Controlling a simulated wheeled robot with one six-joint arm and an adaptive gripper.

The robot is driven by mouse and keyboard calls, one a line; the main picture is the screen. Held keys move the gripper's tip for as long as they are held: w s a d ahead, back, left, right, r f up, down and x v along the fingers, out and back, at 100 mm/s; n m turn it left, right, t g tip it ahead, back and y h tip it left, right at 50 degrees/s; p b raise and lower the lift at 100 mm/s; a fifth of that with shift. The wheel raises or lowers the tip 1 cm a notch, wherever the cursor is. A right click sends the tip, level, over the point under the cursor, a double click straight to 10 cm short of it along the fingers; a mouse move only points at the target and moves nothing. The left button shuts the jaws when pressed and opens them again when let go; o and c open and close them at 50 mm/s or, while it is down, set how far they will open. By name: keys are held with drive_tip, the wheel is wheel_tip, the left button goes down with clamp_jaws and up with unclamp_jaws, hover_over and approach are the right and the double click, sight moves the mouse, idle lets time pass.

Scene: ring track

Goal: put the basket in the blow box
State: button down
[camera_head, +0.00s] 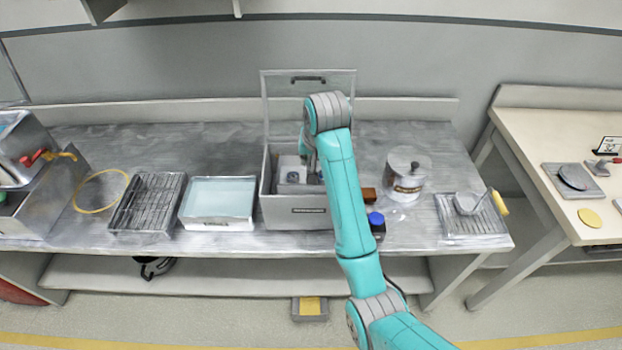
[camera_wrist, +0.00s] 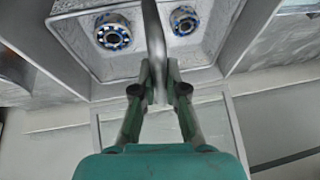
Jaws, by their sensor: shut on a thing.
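The blow box (camera_head: 297,217) is a grey open-topped box at the middle of the bench, its clear lid (camera_head: 308,90) raised at the back. The pale basket (camera_head: 291,180) is within the box's opening in the head view, partly hidden by my arm. In the wrist view the basket (camera_wrist: 110,62) holds two bearing-like rings with blue dots, one on each side of its upright handle (camera_wrist: 154,30). My gripper (camera_wrist: 158,80) is shut on the handle; it also shows in the head view (camera_head: 312,168). I cannot tell whether the basket touches the box floor.
Left of the box are a tray of clear liquid (camera_head: 217,198), a black rack (camera_head: 148,202) and a yellow ring (camera_head: 101,191). To its right are a blue-capped bottle (camera_head: 376,223), a steel pot (camera_head: 408,174) and a grated tray (camera_head: 471,216). Bare bench lies behind the rack.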

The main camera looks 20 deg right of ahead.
drive_tip(key=shift+f, duration=3.15)
drive_tip(key=c, duration=1.2)
unclamp_jaws()
